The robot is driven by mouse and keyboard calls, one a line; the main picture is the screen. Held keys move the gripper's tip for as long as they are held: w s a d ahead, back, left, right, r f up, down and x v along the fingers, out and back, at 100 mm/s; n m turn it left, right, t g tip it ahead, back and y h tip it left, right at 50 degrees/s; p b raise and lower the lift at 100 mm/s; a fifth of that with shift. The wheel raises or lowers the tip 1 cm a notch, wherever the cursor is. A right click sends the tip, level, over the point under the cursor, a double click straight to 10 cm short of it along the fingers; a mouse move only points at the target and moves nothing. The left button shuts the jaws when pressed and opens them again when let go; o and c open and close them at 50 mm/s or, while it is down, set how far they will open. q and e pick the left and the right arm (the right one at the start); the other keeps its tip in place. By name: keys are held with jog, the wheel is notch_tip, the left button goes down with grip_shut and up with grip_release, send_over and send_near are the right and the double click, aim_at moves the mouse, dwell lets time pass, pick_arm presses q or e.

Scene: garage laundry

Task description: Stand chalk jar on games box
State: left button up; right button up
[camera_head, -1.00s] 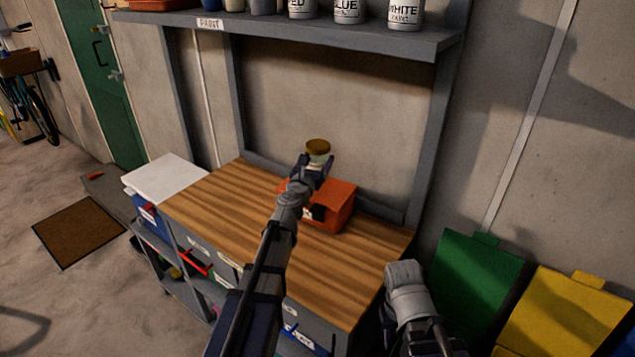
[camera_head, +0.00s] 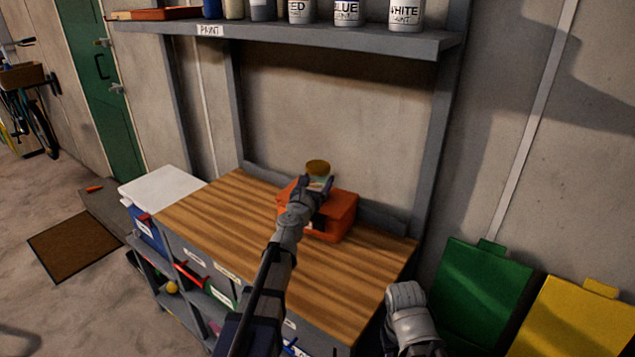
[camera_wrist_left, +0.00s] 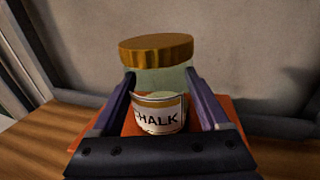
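The chalk jar (camera_head: 318,168) is a clear jar with a brown-gold lid, upright. Its CHALK label shows in the left wrist view (camera_wrist_left: 158,118). It stands on or just above the orange-red box (camera_head: 340,214), which I take as the games box, on the wooden top. Whether the jar's base touches the box is hidden. My left gripper (camera_head: 318,183) has its fingers on both sides of the jar, seemingly closed against the glass. Of my right arm, only a grey link shows at the lower right; its fingers are not seen.
The wooden worktop (camera_head: 225,215) is clear left and front of the box. A white lid (camera_head: 160,187) lies at its left end. A shelf (camera_head: 290,33) with paint cans hangs above. Green (camera_head: 480,295) and yellow (camera_head: 570,320) bins stand at right.

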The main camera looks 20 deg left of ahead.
pick_arm(q)
jog(key=o, duration=0.3)
jog(key=shift+o, duration=0.2)
jog(key=shift+r+p, duration=0.25)
jog(key=shift+p, duration=0.05)
jog(key=s, duration=1.2)
jog(key=shift+a, duration=0.25)
